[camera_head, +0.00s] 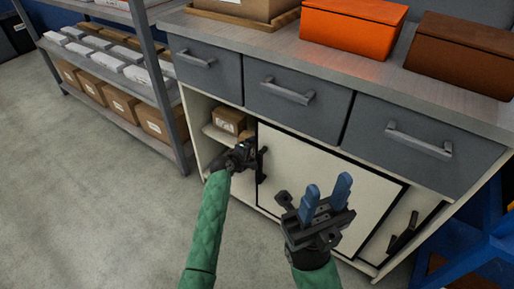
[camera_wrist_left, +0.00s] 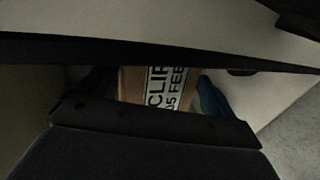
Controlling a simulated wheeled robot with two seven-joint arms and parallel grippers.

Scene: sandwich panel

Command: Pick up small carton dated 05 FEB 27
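A small brown carton (camera_head: 229,120) sits on the shelf inside the low cabinet, behind the left opening. In the left wrist view, a carton (camera_wrist_left: 157,88) shows a white label reading "CLIP" and "05 FEB"; the rest of the date is hidden. My left gripper (camera_head: 246,152) reaches into the opening, its fingers hidden in the head view. In the left wrist view its blue fingers (camera_wrist_left: 157,92) lie on either side of the labelled carton. Whether they press on it I cannot tell. My right gripper (camera_head: 327,183) is open and empty in front of the cabinet.
A white sliding door (camera_head: 315,182) stands just right of my left gripper. Grey drawers (camera_head: 297,100) are above. An orange box (camera_head: 350,28) and a brown box (camera_head: 462,55) stand on the top. A shelf rack (camera_head: 165,100) stands left; the floor (camera_head: 90,200) is clear.

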